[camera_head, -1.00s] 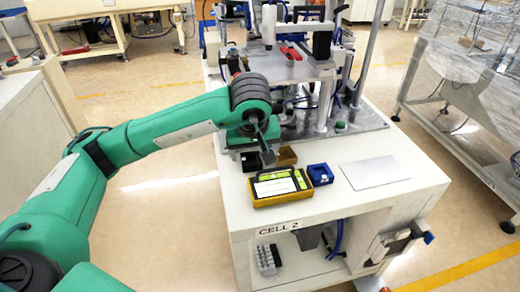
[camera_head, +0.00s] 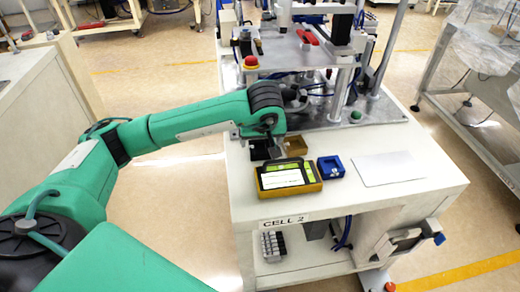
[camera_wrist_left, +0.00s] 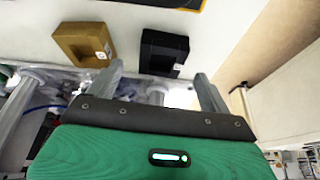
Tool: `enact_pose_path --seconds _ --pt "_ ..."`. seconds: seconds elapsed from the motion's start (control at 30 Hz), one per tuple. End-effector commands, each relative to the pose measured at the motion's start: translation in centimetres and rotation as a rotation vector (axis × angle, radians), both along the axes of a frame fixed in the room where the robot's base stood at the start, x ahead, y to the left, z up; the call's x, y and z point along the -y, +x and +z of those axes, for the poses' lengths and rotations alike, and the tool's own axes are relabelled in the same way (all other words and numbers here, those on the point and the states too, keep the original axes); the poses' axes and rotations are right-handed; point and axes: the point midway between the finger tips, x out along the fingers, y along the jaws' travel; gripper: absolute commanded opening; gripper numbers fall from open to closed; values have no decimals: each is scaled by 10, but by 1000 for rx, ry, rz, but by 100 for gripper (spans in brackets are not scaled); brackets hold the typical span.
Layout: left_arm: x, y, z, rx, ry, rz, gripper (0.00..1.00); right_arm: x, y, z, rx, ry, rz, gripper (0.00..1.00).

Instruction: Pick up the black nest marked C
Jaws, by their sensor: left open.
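The black nest (camera_wrist_left: 162,54) is a dark block with a recess and a small white label, standing on the white tabletop. I cannot read its letter. In the head view the black nest (camera_head: 258,152) shows only partly behind my left gripper (camera_head: 274,150). In the left wrist view the gripper's two fingers (camera_wrist_left: 159,70) are apart and empty. The black nest lies between and beyond the fingertips in the picture, apart from them. My right gripper is not in view.
An ochre nest (camera_wrist_left: 84,44) stands beside the black one. A yellow tray (camera_head: 289,191) with a white and green insert and a blue nest (camera_head: 331,168) are nearer the front. A grey plate (camera_head: 388,168) lies at right. The machine fixture (camera_head: 345,125) rises behind.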

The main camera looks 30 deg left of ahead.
Motion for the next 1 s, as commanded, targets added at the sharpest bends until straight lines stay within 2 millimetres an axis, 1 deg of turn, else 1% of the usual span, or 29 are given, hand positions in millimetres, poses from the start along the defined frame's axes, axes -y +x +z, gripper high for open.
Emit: enact_pose_path --seconds 0.03,0.23,0.33,0.53,0.67,0.7,0.77,0.8,0.83,1.0 --pt "-2 1 -8 -5 -2 2 82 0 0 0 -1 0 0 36" --pt "-9 9 -31 -2 -1 1 82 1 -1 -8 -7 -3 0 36" --pt "-9 10 -35 -1 -2 -1 82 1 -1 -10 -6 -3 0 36" --pt "-9 10 -35 -1 -1 -1 82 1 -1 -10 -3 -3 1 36" --pt "-9 10 -35 -1 -1 -1 56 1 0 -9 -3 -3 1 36" --pt "-9 10 -35 0 -1 0 48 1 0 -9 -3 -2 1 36" --pt "-9 10 -35 0 -1 0 37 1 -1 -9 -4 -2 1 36" --pt "-9 10 -35 0 -1 0 29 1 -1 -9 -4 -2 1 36" --pt "-9 11 -34 1 -1 0 27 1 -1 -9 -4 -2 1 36" --pt "-9 10 -34 1 -1 0 27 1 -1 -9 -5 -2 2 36"
